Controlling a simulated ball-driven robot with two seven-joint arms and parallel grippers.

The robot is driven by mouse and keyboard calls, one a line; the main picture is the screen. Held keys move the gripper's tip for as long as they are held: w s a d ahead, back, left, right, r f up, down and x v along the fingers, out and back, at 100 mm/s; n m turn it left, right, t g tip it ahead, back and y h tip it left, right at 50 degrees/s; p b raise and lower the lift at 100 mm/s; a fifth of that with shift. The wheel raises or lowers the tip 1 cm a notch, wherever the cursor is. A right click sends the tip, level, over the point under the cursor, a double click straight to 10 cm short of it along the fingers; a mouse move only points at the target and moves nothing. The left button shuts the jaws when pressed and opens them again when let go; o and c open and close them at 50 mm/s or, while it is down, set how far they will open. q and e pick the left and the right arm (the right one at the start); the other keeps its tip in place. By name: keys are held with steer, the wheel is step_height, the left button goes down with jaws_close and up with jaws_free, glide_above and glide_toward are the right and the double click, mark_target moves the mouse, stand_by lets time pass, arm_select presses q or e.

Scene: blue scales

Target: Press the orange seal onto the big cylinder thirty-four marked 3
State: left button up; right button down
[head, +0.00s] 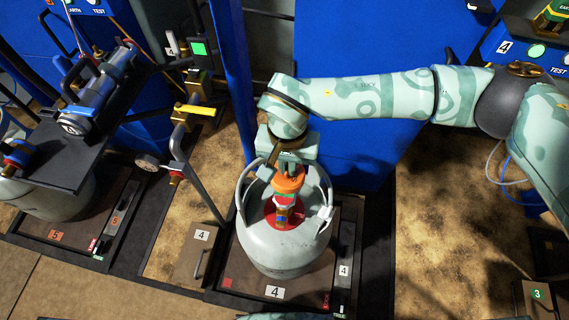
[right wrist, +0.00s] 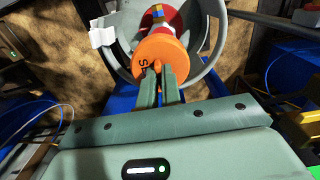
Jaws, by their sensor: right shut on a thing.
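The orange seal (head: 289,183) is a round orange cap with dark lettering, seen closer in the right wrist view (right wrist: 165,55). My right gripper (head: 287,165) is shut on it; its two fingers (right wrist: 159,78) pinch the seal's tab. The seal is right over the valve (head: 282,203) of a big grey cylinder (head: 272,247), inside its handle ring. I cannot tell whether the seal touches the valve. The cylinder stands upright on a dark scale platform labelled 4; I see no 3 on it. My left gripper is out of view.
The grey handle ring (head: 241,188) rises around the valve on both sides. A blue post (head: 233,80) stands close behind. A dark tray (head: 85,160) with a blue device is at left. Bare brown floor (head: 440,245) lies right of the platform.

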mark_target(284, 183)
steer(key=shift+s+a+f, duration=0.1)
steer(key=shift+a+f, duration=0.15)
steer(key=shift+a, duration=0.1)
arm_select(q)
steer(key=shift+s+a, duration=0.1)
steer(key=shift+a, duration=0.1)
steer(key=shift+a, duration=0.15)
arm_select(e)
steer(key=shift+s+r, duration=0.1)
steer(key=shift+f, duration=0.4)
step_height(284, 183, down, 6)
steer(key=b, duration=0.2)
steer(key=shift+r+b, duration=0.1)
steer(key=shift+b, duration=0.25)
steer(key=shift+f, duration=0.35)
steer(key=shift+f+b, duration=0.3)
steer(key=shift+f, duration=0.15)
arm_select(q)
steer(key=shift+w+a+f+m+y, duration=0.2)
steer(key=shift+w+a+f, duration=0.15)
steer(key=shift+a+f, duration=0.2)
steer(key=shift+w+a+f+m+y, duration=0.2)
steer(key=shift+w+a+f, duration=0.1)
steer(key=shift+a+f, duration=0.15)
arm_select(e)
steer(key=shift+f, duration=0.1)
